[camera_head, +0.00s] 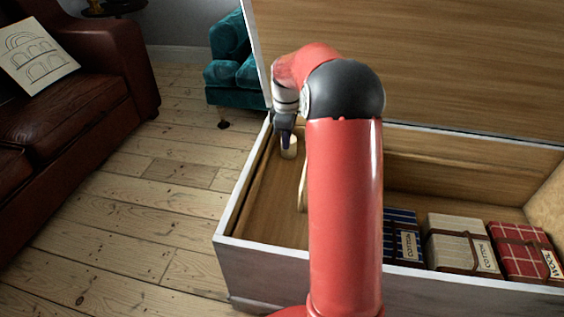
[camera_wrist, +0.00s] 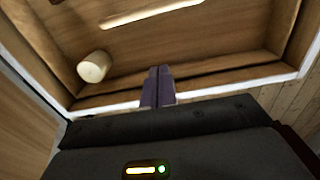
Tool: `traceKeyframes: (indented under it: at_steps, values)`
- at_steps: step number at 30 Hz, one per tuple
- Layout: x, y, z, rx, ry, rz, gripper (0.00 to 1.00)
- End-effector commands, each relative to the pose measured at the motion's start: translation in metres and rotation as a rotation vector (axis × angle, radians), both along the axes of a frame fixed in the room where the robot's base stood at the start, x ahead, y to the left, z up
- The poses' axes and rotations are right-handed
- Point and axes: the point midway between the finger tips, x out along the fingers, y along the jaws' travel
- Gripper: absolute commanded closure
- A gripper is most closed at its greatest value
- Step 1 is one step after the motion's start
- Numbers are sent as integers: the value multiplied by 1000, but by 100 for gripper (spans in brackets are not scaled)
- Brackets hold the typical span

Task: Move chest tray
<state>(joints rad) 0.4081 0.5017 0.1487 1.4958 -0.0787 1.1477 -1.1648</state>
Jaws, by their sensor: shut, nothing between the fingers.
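The wooden tray (camera_head: 267,205) sits in the left part of the open chest (camera_head: 270,262). A pale cylinder (camera_head: 289,148) stands in its far part, and a long pale piece (camera_head: 302,188) lies nearer, partly behind my arm. My gripper (camera_head: 284,137) is at the tray's far left corner, close to the cylinder. In the wrist view my gripper's fingers (camera_wrist: 159,72) are together and empty, over the tray's edge. The tray floor (camera_wrist: 200,48) and the cylinder (camera_wrist: 95,66) show beyond them. My arm hides the tray's right side in the head view.
The chest's raised lid (camera_head: 450,60) stands behind. Folded blue (camera_head: 401,236), beige (camera_head: 455,243) and red checked (camera_head: 522,250) cloths lie in the chest's right part. A brown leather sofa (camera_head: 90,110) and a teal armchair (camera_head: 232,75) stand left and behind. Floorboards (camera_head: 130,220) left are clear.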

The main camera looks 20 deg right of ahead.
Motion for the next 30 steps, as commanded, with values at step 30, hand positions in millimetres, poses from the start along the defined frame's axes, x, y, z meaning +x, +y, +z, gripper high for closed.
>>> traceKeyframes:
  at_steps: [30]
  values:
    - [-23, -33, -102, 1, 2, 5, 100]
